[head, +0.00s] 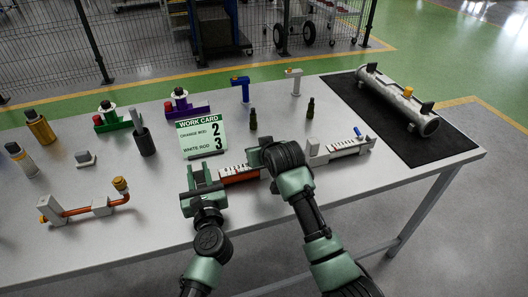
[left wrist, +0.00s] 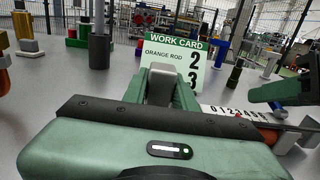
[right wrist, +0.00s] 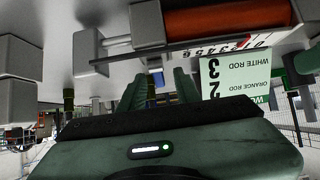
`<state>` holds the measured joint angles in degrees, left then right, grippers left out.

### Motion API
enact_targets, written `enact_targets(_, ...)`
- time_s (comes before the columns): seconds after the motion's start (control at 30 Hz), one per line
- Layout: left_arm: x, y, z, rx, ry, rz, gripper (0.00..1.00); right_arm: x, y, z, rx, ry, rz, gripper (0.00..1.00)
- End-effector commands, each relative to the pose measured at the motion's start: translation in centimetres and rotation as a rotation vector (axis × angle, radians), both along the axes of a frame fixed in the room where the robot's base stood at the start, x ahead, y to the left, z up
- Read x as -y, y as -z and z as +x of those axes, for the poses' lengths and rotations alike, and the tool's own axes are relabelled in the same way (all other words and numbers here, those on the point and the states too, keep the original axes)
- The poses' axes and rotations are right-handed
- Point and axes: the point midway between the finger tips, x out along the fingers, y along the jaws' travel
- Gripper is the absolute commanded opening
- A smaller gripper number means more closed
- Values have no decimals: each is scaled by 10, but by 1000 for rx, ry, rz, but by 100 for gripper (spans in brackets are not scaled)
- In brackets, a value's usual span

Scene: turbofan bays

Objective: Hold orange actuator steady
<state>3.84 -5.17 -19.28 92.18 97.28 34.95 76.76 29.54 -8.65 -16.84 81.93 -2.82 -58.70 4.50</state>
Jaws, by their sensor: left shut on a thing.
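The orange actuator (head: 238,175) lies on the table, with its numbered scale (head: 238,168) along the far side. My left gripper (head: 197,180) is shut on the grey block at its left end; in the left wrist view a grey block (left wrist: 160,88) sits between the fingers and the orange body (left wrist: 287,142) extends right. My right gripper (right wrist: 160,90) looks open and empty in its wrist view. The orange body (right wrist: 212,22) and the actuator's rod (right wrist: 120,40) show there. My right wrist hides the actuator's right end in the head view.
A work card (head: 203,135) reads orange rod 2, white rod 3. The white actuator (head: 340,148) lies to the right. Dark bottles (head: 253,119) stand behind. A grey pipe (head: 398,100) rests on a black mat (head: 440,143). The front right table area is clear.

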Motion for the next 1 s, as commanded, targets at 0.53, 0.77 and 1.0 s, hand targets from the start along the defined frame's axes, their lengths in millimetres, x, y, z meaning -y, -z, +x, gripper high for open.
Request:
enact_targets(0.53, 0, 0, 0, 0, 0, 0, 0, 20, -56, -74, 1, 1, 0, 33)
enact_targets(0.77, 0, 0, 0, 0, 0, 0, 0, 23, -64, -86, -1, 0, 0, 33)
enact_targets(1.0, 0, 0, 0, 0, 0, 0, 0, 23, -65, -87, -1, -1, -1, 33)
